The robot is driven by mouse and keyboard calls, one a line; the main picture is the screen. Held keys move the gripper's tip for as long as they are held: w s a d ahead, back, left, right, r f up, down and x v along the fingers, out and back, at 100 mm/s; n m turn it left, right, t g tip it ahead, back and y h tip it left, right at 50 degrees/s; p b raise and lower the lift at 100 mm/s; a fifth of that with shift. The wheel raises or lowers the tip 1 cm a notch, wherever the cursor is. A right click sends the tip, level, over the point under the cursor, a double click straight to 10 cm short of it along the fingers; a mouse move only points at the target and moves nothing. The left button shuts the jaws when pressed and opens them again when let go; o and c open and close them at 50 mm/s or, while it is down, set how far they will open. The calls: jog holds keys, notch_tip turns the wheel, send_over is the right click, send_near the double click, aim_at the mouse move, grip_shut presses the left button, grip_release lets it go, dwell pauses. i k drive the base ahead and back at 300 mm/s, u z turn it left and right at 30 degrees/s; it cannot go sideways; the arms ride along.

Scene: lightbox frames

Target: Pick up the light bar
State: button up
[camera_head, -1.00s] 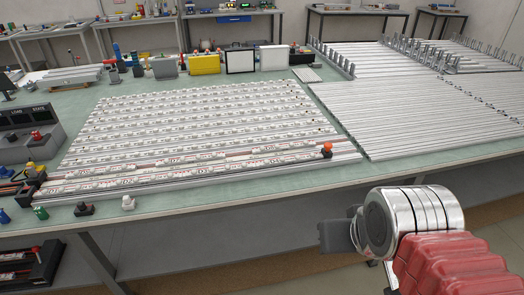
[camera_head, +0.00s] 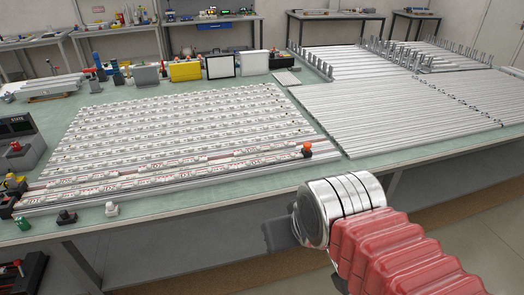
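Several light bars (camera_head: 190,128) lie side by side in rows on the green-topped table (camera_head: 180,205), white strips with small printed marks. The nearest bar (camera_head: 160,182) runs along the table's front edge, with a small orange-topped item (camera_head: 306,149) at its right end. My gripper (camera_head: 282,235) is in front of the table at the lower right, apart from the bars. Only a dark part of it shows beyond the silver wrist, so its fingers cannot be made out.
Plain metal profiles (camera_head: 410,115) cover the right of the table. Yellow (camera_head: 185,70) and white-faced (camera_head: 220,66) boxes stand along the back. A grey device (camera_head: 20,148) and small coloured items are at the left. A strip of bare tabletop lies along the front edge.

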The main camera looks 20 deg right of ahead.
aim_at(272, 146)
jog(key=z, duration=0.05)
jog(key=i, duration=1)
jog(key=u, duration=0.05)
